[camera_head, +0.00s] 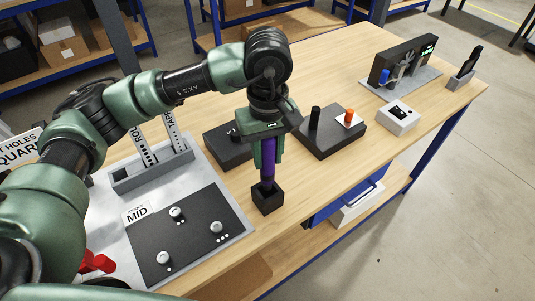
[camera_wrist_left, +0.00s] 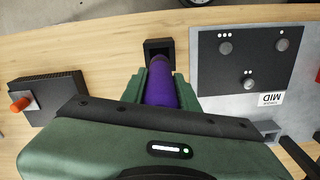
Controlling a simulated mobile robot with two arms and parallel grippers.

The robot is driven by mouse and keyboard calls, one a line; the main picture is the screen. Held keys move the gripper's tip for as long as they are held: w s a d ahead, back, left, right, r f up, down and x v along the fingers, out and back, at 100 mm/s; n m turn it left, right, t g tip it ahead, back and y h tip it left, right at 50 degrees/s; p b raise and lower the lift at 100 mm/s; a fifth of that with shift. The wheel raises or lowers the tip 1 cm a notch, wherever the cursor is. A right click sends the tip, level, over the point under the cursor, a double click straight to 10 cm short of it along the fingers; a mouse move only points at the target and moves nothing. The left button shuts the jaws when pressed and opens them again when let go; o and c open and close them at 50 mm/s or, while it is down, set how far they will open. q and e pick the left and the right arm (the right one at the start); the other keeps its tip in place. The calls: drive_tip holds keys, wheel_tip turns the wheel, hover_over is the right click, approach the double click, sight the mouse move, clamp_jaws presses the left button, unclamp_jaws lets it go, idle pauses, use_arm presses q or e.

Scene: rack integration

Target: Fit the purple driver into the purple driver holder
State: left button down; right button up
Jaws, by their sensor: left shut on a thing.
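The purple driver (camera_head: 268,160) is upright in my left gripper (camera_head: 267,155), which is shut on it. It also shows in the left wrist view (camera_wrist_left: 160,88) between the two green fingers. Directly below is a small black square holder (camera_head: 267,201) on the wooden table. The driver's lower end is at the holder's opening in the head view; I cannot tell how far inside it is. In the left wrist view the holder (camera_wrist_left: 158,44) is just beyond the driver, with part of its dark opening visible. My right gripper is not in view.
Left of the holder lies a grey board with a black MID plate (camera_head: 190,236) and several knobs. Behind are a black block with an orange knob (camera_head: 349,116), a white box (camera_head: 398,117) and a black fixture (camera_head: 401,60). The table's front edge is close to the holder.

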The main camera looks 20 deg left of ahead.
sight(268, 174)
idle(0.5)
use_arm(q)
drive_tip(key=shift+b, duration=0.5)
idle(0.4)
drive_tip(key=shift+b, duration=0.45)
drive_tip(key=shift+f+b, duration=3.55)
drive_tip(key=shift+b, duration=0.35)
drive_tip(key=c, duration=1)
unclamp_jaws()
drive_tip(key=shift+r, duration=0.15)
